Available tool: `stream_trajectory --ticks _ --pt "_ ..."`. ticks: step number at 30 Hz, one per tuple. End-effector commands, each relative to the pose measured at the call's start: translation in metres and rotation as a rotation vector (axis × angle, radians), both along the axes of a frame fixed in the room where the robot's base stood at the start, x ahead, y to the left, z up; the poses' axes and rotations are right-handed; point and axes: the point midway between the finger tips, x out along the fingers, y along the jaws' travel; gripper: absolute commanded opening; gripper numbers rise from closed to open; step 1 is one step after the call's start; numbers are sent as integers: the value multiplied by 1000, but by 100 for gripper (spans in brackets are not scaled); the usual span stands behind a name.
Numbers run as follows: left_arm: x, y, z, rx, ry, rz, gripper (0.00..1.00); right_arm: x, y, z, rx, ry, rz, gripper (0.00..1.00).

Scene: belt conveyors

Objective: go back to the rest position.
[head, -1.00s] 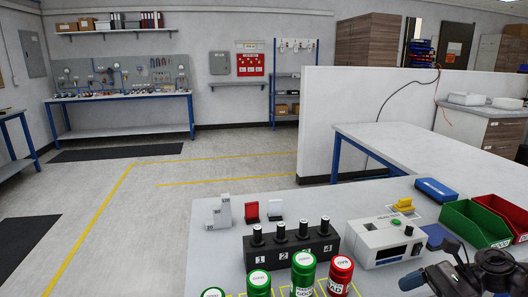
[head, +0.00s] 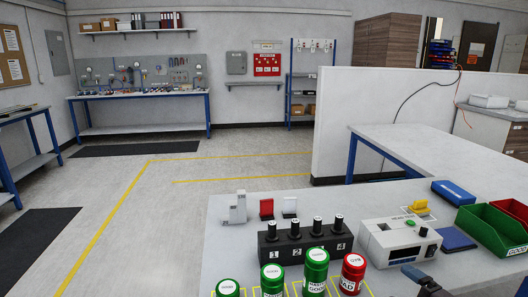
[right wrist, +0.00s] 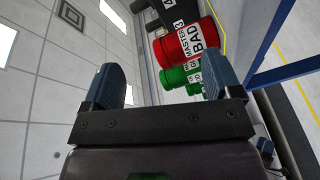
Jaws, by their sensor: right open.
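My right gripper (right wrist: 108,88) is open in the right wrist view, with nothing between its two blue fingers. In the head view only a dark part of it (head: 420,277) shows at the bottom right edge, in front of the white tester box. The red can marked BAD (head: 352,274) stands at the right end of a row of green cans (head: 315,272). The red can also shows in the right wrist view (right wrist: 190,42), beyond the fingers and apart from them.
On the grey table (head: 222,262) stand a black numbered block (head: 300,248), a white tester box (head: 397,245), a green bin (head: 490,232), a red bin (head: 513,210) and blue pads. A white partition (head: 385,105) stands behind.

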Motion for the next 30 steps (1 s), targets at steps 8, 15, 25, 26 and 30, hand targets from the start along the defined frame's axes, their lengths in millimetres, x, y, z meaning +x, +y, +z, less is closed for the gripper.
stream_trajectory --ticks 8,15,25,26,30 --pt "-3 1 -3 1 8 1 53 -70 11 -95 586 420 -369 84" --pt "2 0 2 0 -5 -2 53 -152 30 -156 897 631 -602 84" --pt "8 -1 6 0 -18 -4 53 -234 43 -200 1044 731 -780 84" --pt "8 -1 6 0 -18 -4 53 -237 43 -201 1043 735 -783 84" --pt "7 -1 6 0 -18 -4 53 -239 42 -202 1040 738 -787 84"
